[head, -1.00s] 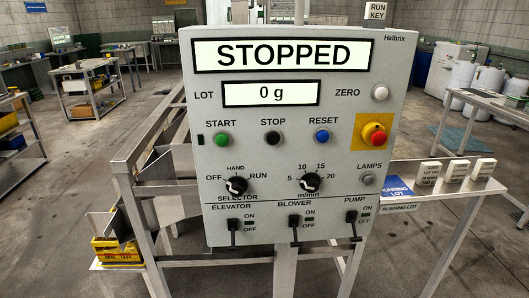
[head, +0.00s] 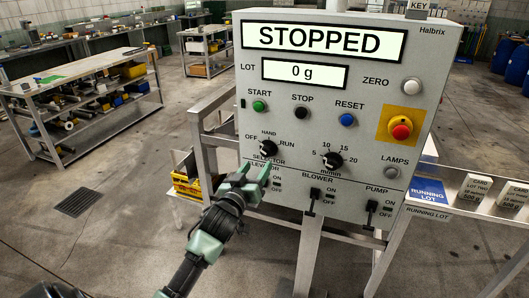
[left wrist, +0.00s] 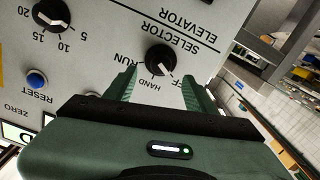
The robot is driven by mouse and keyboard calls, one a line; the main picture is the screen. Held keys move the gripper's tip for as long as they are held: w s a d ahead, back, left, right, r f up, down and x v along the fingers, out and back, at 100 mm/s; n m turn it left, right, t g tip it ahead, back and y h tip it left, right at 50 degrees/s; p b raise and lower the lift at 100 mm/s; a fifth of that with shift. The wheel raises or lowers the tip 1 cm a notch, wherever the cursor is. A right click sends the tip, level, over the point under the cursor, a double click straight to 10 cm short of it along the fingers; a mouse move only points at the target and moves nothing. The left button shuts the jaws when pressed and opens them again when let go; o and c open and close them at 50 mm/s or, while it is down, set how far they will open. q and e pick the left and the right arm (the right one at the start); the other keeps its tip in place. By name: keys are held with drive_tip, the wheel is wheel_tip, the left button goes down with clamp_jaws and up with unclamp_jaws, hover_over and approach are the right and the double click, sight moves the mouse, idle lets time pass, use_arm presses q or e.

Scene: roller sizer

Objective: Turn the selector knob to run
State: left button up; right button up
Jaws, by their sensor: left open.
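The black selector knob (head: 268,148) sits at the lower left of the grey control panel, with OFF, HAND and RUN printed around it. In the left wrist view the panel is upside down. There the knob (left wrist: 160,59) has its white mark pointing to the OFF side. My left gripper (head: 253,171) is open just in front of and below the knob in the head view. Its two green fingers also show in the left wrist view (left wrist: 159,88), apart, with the knob beyond their tips. I cannot tell whether they touch the panel. My right gripper is out of view.
The display (head: 323,41) reads STOPPED and the lot display (head: 304,73) 0 g. The speed knob (head: 332,161) is right of the selector. A red emergency button (head: 401,128) is at right.

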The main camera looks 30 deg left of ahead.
sight(265, 152)
use_arm(q)
drive_tip(key=w, duration=0.1)
drive_tip(key=w+a, duration=0.1)
drive_tip(key=w, duration=0.1)
drive_tip(key=shift+w+a+r, duration=0.1)
drive_tip(key=shift+a+r, duration=0.15)
drive_tip(key=shift+r, duration=0.05)
drive_tip(key=x, duration=0.1)
drive_tip(key=p+x, duration=0.1)
drive_tip(key=x, duration=0.1)
drive_tip(key=shift+w+d, duration=0.2)
drive_tip(key=shift+w, duration=0.05)
drive_tip(key=shift+w+a+f, duration=0.1)
drive_tip(key=shift+w+a, duration=0.1)
drive_tip(key=shift+w, duration=0.3)
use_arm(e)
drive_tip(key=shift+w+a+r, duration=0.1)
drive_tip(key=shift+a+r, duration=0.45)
use_arm(q)
clamp_jaws()
